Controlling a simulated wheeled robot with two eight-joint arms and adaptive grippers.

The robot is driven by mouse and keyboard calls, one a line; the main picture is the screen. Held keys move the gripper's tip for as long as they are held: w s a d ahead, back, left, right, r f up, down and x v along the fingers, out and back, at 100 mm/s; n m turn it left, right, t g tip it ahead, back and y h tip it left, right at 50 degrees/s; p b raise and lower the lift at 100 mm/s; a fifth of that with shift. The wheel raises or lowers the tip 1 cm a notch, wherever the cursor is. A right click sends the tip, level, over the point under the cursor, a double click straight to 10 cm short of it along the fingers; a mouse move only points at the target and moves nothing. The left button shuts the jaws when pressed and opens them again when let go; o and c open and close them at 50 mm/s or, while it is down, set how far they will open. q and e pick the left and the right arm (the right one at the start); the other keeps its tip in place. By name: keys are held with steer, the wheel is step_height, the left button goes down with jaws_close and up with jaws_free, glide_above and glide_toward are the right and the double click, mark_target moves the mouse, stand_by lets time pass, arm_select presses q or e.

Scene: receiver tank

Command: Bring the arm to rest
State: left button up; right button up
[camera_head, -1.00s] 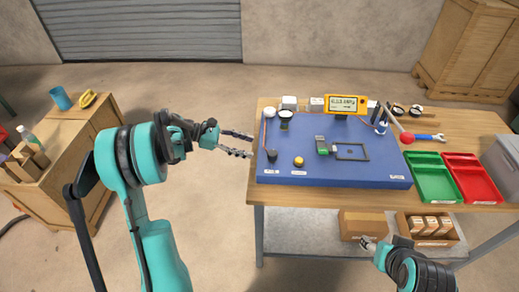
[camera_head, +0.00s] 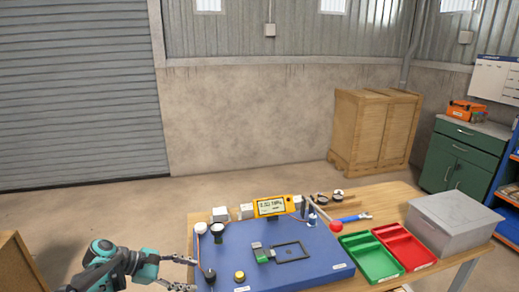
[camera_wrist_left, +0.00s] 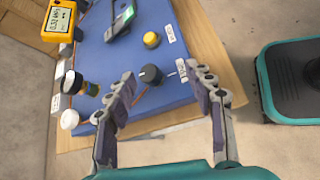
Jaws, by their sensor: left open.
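My left gripper (camera_head: 188,273) is at the lower left in the head view, beside the left edge of the blue mat (camera_head: 318,268) on the wooden table. In the left wrist view my left gripper (camera_wrist_left: 165,88) has its two fingers spread wide with nothing between them. A black knob (camera_wrist_left: 151,75) on the mat's edge lies beyond the fingertips, apart from them. It also shows in the head view (camera_head: 209,276). My right gripper is out of view in the current head view.
Green (camera_head: 370,259) and red (camera_head: 403,248) trays and a grey box (camera_head: 455,222) stand to the right.

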arm_select(q)
steer(key=s+d+m+t+y, duration=0.3)
steer(key=s+m+y, duration=0.7)
steer(key=s+m, duration=0.8)
steer(key=shift+s+d+f+m, duration=0.3)
steer(key=shift+s+d, duration=0.6)
steer(key=shift+d, duration=0.2)
